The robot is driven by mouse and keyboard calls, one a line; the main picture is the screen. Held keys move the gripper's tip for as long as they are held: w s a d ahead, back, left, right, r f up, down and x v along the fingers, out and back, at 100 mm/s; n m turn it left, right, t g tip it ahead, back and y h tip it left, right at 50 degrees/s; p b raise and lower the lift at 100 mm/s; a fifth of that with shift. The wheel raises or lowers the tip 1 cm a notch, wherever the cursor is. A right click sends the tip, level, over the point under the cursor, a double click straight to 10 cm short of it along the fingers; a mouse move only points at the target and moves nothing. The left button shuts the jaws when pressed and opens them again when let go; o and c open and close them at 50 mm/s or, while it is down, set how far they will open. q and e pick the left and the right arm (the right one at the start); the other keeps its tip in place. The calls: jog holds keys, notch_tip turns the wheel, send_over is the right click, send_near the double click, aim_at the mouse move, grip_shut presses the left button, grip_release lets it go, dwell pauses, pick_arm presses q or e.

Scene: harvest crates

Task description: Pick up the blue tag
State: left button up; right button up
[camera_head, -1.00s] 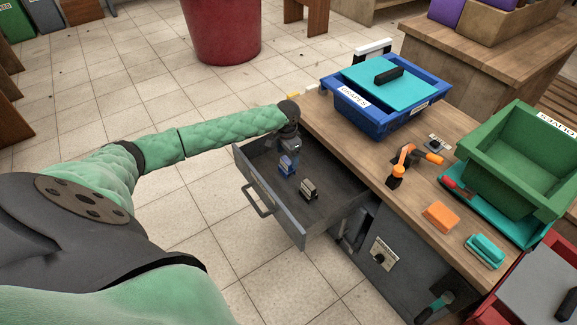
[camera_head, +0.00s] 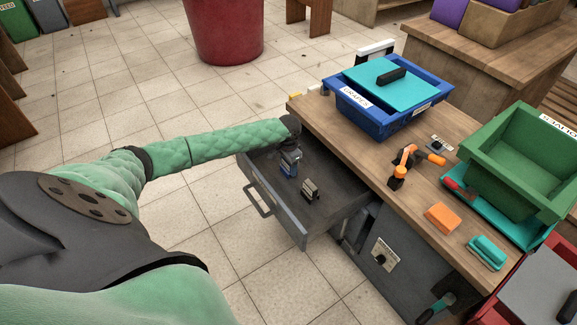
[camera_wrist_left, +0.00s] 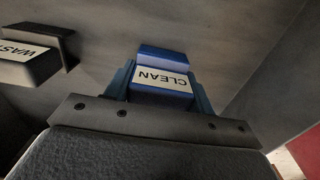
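The blue tag (camera_head: 289,171) stands in the open grey drawer (camera_head: 333,205), near its far end. In the left wrist view the blue tag (camera_wrist_left: 162,80) bears a white label reading CLEAN. My left gripper (camera_head: 290,158) points down into the drawer at the blue tag. In the left wrist view its fingers (camera_wrist_left: 160,95) lie on both sides of the tag, close to it. I cannot tell whether they press on it. My right gripper is in no view.
A grey-beige tag (camera_head: 311,188) stands beside the blue one; its label (camera_wrist_left: 22,52) is partly cut off. The drawer walls are close around. The workbench (camera_head: 375,170) holds a blue crate (camera_head: 375,128), a green crate (camera_head: 505,188), an orange-handled tool (camera_head: 399,173) and sponge-like blocks (camera_head: 442,217).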

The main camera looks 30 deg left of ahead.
pick_arm(q)
jog(key=shift+c, duration=1.2)
notch_tip(320, 180, up, 4)
jog(key=shift+r, duration=0.25)
jog(key=d+r, duration=0.6)
jog(key=d, duration=0.5)
jog(key=shift+d+r, duration=0.25)
jog(key=shift+d, duration=0.05)
